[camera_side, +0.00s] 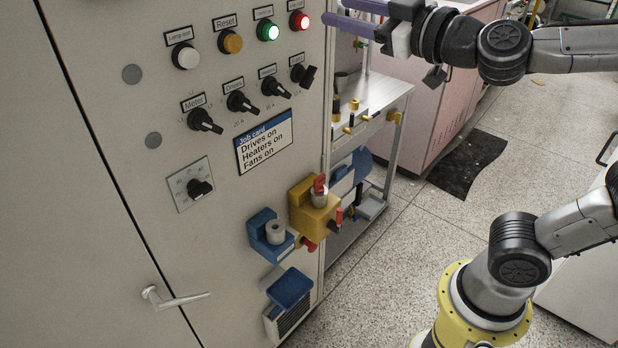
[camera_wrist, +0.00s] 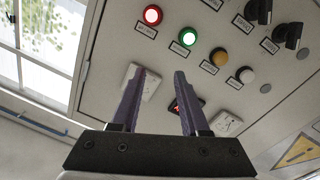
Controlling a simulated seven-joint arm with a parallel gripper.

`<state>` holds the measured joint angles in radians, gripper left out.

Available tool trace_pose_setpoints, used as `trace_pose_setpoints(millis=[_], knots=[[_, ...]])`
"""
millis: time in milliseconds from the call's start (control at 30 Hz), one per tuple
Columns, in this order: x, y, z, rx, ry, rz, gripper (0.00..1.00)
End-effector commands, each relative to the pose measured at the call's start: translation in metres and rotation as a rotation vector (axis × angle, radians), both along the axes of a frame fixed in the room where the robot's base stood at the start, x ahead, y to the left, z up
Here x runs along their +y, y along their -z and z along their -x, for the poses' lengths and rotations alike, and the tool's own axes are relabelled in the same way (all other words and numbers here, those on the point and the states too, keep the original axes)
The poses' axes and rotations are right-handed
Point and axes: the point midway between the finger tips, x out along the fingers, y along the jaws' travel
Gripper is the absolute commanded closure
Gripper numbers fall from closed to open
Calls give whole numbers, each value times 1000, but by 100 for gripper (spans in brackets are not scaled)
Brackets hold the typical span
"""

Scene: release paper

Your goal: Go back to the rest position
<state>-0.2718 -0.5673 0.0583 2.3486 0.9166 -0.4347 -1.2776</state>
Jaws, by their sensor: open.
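My gripper (camera_side: 335,10) is at the top of the side view, with its two purple fingers apart and nothing between them. The fingers point left towards the upper right edge of the grey control cabinet (camera_side: 120,200). I cannot tell the exact gap to the cabinet. In the wrist view, my gripper (camera_wrist: 160,72) has its fingers spread, with the cabinet front beyond them. A red lamp (camera_side: 299,21) and a green lamp (camera_side: 268,31) are lit on the cabinet.
Selector knobs (camera_side: 205,121) and a job card (camera_side: 263,141) are on the cabinet front. Yellow (camera_side: 305,212) and blue (camera_side: 268,238) holders stick out lower down. A metal shelf trolley (camera_side: 385,90) stands right of the cabinet. Speckled floor (camera_side: 400,240) is open between trolley and my base.

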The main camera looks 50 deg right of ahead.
Motion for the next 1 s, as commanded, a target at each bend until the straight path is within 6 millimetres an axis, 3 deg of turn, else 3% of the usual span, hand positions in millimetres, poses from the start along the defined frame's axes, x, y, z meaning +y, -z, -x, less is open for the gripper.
trace_pose_setpoints(millis=[167,300,500,600,767,1000], knots=[[10,35,29,155,-139,-55,55],[12,85,59,377,-174,-111,55],[0,163,118,756,-83,-212,55],[-10,192,146,919,7,-263,55],[-19,211,173,1049,132,-356,55],[-18,212,175,1058,160,-405,55]])
